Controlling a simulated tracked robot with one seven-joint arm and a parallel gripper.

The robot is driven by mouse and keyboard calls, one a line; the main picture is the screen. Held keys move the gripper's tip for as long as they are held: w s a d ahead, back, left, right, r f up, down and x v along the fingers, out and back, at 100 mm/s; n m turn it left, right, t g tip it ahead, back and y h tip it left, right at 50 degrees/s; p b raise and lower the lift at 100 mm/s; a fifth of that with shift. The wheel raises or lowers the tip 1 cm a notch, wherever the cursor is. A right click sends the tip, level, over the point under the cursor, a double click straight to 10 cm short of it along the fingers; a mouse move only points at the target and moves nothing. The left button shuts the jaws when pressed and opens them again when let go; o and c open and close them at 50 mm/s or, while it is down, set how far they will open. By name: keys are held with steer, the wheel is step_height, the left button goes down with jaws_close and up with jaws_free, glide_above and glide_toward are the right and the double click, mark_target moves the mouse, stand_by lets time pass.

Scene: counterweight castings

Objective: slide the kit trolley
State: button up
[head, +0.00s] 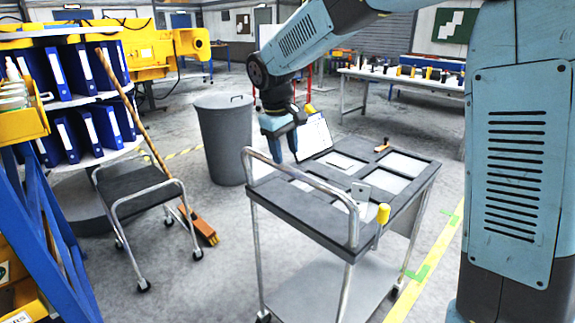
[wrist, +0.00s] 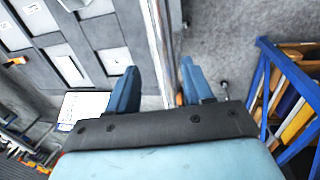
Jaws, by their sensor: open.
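The kit trolley (head: 262,192) stands in the middle right of the head view, dark grey with recessed panels on top, a lower shelf and a tubular metal push handle (head: 300,172) along its near left side. My gripper (head: 283,153) is open, pointing down at that handle, its fingertips just above or at the bar. In the wrist view, the handle bar (wrist: 158,40) runs between the two blue fingers of my gripper (wrist: 158,78), not gripped. I cannot tell how deep the bar lies between them.
A small cart (head: 130,183) and a leaning broom (head: 205,228) stand left. A grey bin (head: 224,140) stands behind the trolley. Yellow floor tape (head: 425,270) with green marks runs right of the trolley.

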mark_target(288, 167)
steer(key=shift+w+d+f, duration=0.1)
steer(key=shift+f, duration=0.75)
steer(key=shift+w+d+f, duration=0.15)
steer(key=shift+f, duration=0.7)
steer(key=shift+w+d+f, duration=0.1)
steer(key=shift+f, duration=0.75)
jaws_close()
